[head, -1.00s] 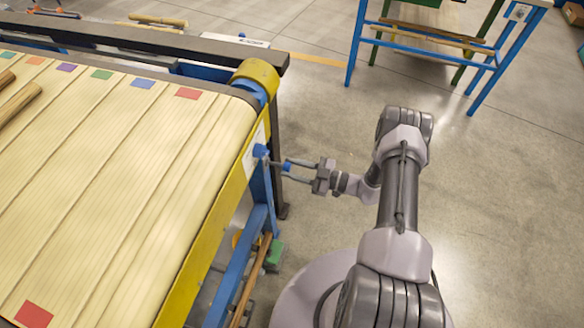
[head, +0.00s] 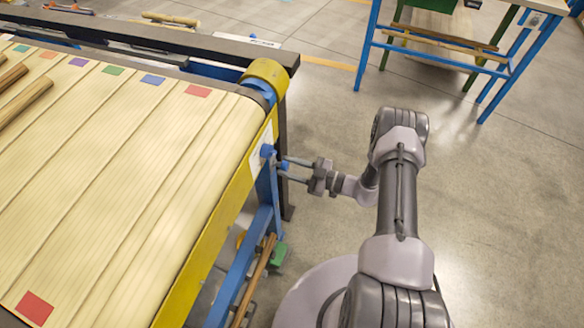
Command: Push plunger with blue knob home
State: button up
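A blue knob (head: 284,166) shows between the tips of my gripper's two grey fingers, just outside the right side of the yellow and blue conveyor frame. My gripper (head: 280,167) points left at the frame, its fingers apart on either side of this knob. I cannot tell whether they touch it. Another blue knob (head: 267,151) sits close on the white panel (head: 260,143) at the frame's side, up and left of the fingertips. The plunger's rod is too small and partly hidden to make out now.
The slatted conveyor bed (head: 120,190) with coloured squares fills the left. A yellow roller end (head: 268,78) and dark rail (head: 190,42) stand above the gripper. A blue-legged table (head: 440,45) is at the top right. The floor on the right is clear.

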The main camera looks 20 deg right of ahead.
jog(key=o, duration=0.3)
jog(key=shift+a, duration=0.15)
jog(key=p+v, duration=0.2)
jog(key=v, duration=1.5)
jog(key=shift+d+p, duration=0.2)
jog(key=shift+p, duration=0.15)
